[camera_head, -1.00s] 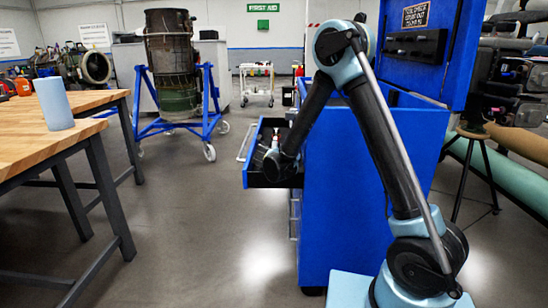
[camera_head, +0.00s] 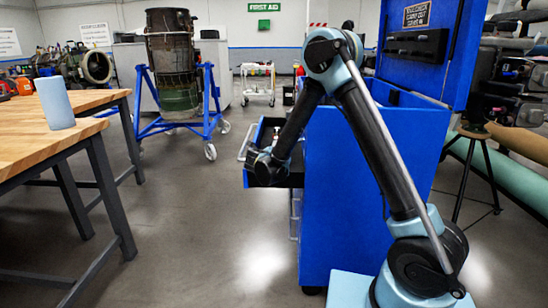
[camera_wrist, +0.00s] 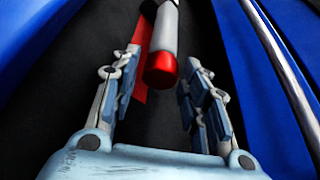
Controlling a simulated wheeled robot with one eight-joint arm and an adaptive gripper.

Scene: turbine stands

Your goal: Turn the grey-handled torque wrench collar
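In the wrist view, a torque wrench with a light grey handle (camera_wrist: 164,32) lies on the drawer's dark floor. Its red end collar (camera_wrist: 160,72) faces my gripper (camera_wrist: 161,70). The two fingers are open, one on each side of the collar, with a visible gap on both sides; whether they are level with it in height I cannot tell. In the head view my gripper (camera_head: 268,167) reaches into the open blue drawer (camera_head: 247,178). The far end of the wrench is cut off by the wrist view's top edge.
A flat red strip (camera_wrist: 143,60) lies left of the wrench, partly behind the left finger. A metal rail (camera_wrist: 283,75) runs outside the blue drawer wall at right. The blue tool cabinet (camera_head: 365,190) stands beside my arm. A wooden workbench (camera_head: 25,128) is at left, with open floor between.

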